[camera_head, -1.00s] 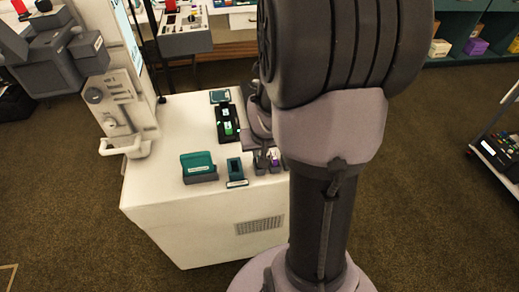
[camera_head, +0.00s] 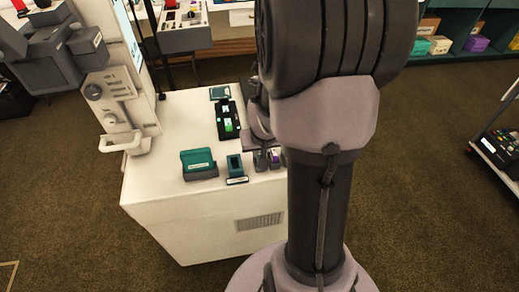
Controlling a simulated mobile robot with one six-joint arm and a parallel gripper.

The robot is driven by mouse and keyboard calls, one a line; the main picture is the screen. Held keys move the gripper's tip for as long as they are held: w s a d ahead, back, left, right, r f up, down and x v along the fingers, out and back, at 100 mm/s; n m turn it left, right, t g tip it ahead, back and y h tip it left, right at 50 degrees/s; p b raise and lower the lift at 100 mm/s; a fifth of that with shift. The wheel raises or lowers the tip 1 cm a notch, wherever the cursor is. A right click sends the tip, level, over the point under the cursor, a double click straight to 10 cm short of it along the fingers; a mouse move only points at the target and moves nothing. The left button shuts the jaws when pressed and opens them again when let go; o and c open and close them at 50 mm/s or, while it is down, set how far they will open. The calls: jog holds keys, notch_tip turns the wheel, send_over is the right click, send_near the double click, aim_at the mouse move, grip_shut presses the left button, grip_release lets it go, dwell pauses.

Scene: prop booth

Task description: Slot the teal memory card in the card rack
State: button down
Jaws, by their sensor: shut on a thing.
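My gripper (camera_head: 267,159) is low over the right side of the white cabinet top, partly hidden by my arm. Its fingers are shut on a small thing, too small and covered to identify. A purple and white patch (camera_head: 275,155) shows at the right finger; I cannot tell whether it is held. A small teal upright holder (camera_head: 235,165) with a dark opening and a white label in front stands just left of my gripper, apart from it. I cannot tell for sure that it is the card rack. I cannot make out the teal memory card.
A wider teal block (camera_head: 198,158) on a grey base stands further left on the white cabinet (camera_head: 165,195). Behind are a black device (camera_head: 228,120) with a green light and a teal item (camera_head: 219,92). A grey-white machine column (camera_head: 125,100) rises at the cabinet's left.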

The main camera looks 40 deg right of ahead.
jog(key=shift+f, duration=0.1)
jog(key=shift+f, duration=0.5)
jog(key=c, duration=1.4)
grip_release()
jog(key=shift+o, duration=0.2)
notch_tip(320, 180, up, 7)
jog(key=p, duration=0.6)
jog(key=shift+r, duration=0.1)
